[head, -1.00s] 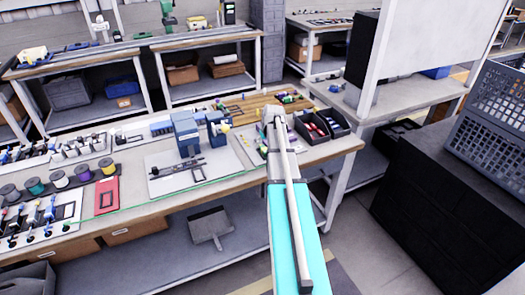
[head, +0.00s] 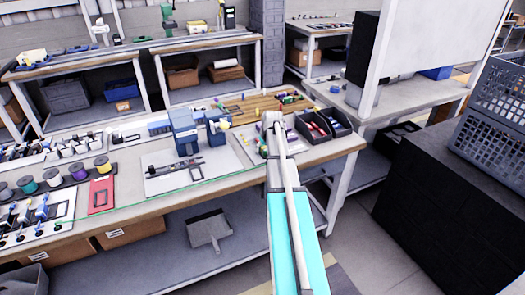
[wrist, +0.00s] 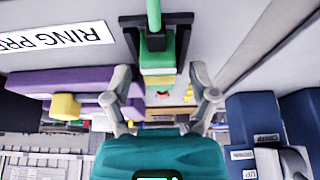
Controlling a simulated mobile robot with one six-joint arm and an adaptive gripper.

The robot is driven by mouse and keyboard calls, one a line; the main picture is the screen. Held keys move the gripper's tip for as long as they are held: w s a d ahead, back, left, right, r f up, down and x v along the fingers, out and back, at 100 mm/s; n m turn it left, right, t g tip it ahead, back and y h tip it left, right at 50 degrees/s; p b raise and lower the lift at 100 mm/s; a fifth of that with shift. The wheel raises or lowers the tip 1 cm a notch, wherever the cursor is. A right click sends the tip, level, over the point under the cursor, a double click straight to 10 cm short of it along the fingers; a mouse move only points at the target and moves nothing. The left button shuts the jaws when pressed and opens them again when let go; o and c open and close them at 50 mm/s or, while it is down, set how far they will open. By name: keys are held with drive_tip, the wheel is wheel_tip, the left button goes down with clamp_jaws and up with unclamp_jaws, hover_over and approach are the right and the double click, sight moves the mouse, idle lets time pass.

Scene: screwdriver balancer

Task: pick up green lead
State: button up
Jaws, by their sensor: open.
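A green lead (wrist: 165,56) shows in the wrist view, with a thin green cable (wrist: 154,14) running up from it. A yellow band is at its lower part, and a dark bracket (wrist: 157,44) surrounds or stands beside it. My gripper (wrist: 160,76) is open, its grey fingers on the left and right of the lead's lower end in the picture. I see no contact, and the distance in depth is unclear. In the head view my arm reaches over the right part of the workbench and hides the fingers and the lead.
A purple lead (wrist: 72,83) with a yellow end lies left in the wrist view. Blue blocks (wrist: 254,118) are at right. In the head view, black bins (head: 322,128) stand just right of my arm, and blue devices (head: 185,130) stand to its left.

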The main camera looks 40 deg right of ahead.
idle(0.4)
clamp_jaws()
drive_tip(key=shift+r, duration=0.1)
idle(0.3)
wheel_tip(320, 180, up, 2)
drive_tip(key=p, duration=0.2)
drive_tip(key=shift+r+p, duration=0.25)
drive_tip(key=shift+p, duration=0.15)
drive_tip(key=s+a+r+p, duration=0.2)
drive_tip(key=s+r+p, duration=0.3)
drive_tip(key=s, duration=0.1)
drive_tip(key=s+a+r+p, duration=0.3)
drive_tip(key=s+r+p, duration=0.2)
drive_tip(key=s, duration=0.2)
drive_tip(key=shift+a+r, duration=0.15)
drive_tip(key=shift+a, duration=0.15)
drive_tip(key=shift+d, duration=0.1)
